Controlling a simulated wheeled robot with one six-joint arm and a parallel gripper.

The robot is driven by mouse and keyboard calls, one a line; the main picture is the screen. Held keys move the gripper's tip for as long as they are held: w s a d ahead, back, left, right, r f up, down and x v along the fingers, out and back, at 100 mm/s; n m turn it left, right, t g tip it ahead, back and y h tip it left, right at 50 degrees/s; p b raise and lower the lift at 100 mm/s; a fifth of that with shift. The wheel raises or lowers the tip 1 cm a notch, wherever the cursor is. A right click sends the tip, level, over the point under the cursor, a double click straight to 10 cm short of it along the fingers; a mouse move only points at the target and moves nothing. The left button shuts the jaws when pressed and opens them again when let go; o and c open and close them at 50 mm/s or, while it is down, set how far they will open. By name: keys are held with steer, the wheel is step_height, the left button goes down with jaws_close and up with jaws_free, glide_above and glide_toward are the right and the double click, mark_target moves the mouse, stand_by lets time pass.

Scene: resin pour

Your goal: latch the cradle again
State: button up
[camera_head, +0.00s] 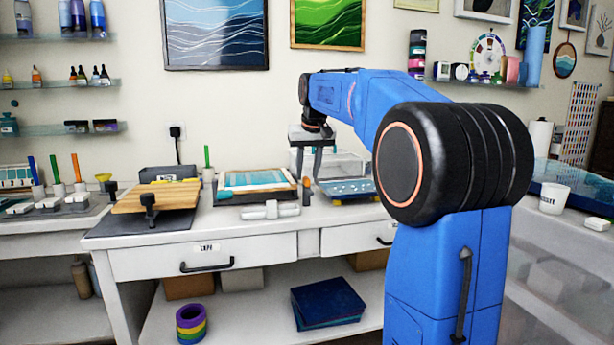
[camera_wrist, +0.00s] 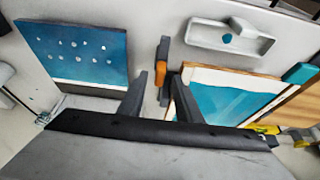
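The cradle (camera_head: 226,201) appears to be the wooden-edged frame with a teal and white panel on the table; it also shows at the right of the wrist view (camera_wrist: 189,78). A small orange and black latch piece (camera_wrist: 161,80) stands beside its edge, and appears at the frame's right end in the head view (camera_head: 306,190). I cannot tell whether it is fastened. My gripper (camera_wrist: 160,85) points down over this edge. Its two dark fingers are apart, with the orange piece seen between them. Contact cannot be made out. My gripper also shows in the head view (camera_head: 308,165).
A blue tray with pale dots (camera_head: 346,188) lies right of the frame. A white tool (camera_head: 268,210) lies in front of it. A tilted wooden board (camera_head: 155,197) with black clamps stands to the left. A clear bin (camera_head: 345,163) stands behind. Little tabletop is free between these things.

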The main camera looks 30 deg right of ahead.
steer(key=shift+x, duration=1)
jaws_close()
